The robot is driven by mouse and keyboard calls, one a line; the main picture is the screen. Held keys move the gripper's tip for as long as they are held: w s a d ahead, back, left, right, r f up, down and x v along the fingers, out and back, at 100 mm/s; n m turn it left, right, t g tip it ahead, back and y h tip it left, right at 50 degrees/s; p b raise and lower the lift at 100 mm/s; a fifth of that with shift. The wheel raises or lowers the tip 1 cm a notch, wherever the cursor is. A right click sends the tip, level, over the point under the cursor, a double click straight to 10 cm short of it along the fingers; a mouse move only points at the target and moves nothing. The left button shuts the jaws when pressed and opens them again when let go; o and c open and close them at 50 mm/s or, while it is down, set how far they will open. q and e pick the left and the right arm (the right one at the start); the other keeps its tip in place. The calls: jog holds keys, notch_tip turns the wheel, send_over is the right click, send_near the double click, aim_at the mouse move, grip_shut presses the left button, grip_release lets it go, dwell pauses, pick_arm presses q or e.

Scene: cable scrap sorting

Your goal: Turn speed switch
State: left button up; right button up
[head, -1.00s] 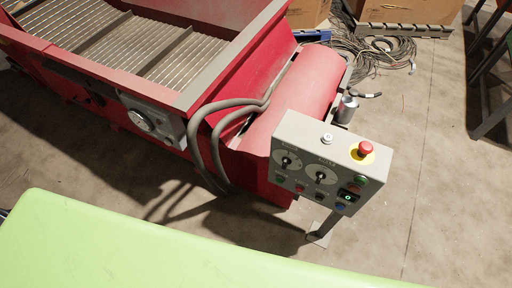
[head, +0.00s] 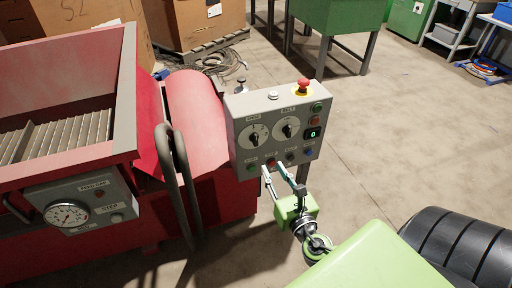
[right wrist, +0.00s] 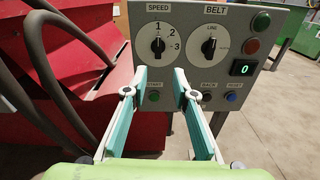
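The speed switch (head: 254,135) is a round dial with a black knob at the upper left of the grey control box (head: 238,166). In the right wrist view the speed switch (right wrist: 158,45) is marked 1, 2, 3 and its knob stands about upright. The belt switch (right wrist: 209,46) is to its right. My right gripper (head: 283,170) is open and empty in front of the lower part of the box. In the right wrist view its open fingers (right wrist: 162,82) are below the speed dial, apart from the knob. My left gripper is not in view.
A red emergency stop (head: 303,86) and a white button (head: 273,96) sit on top of the box. A display (right wrist: 243,67) reads 0, with coloured buttons around it. The red machine (head: 200,115) and bent grey hoses (head: 180,180) stand to the left.

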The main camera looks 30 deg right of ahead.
aim_at(256, 137)
jog(key=shift+n+t, duration=0.3)
jog(key=shift+n, duration=0.1)
jog(key=x, duration=0.4)
jog(key=r+x, duration=0.1)
jog(key=x, duration=0.9)
jog(key=shift+a+r, duration=0.1)
jog(key=shift+r, duration=0.1)
grip_shut()
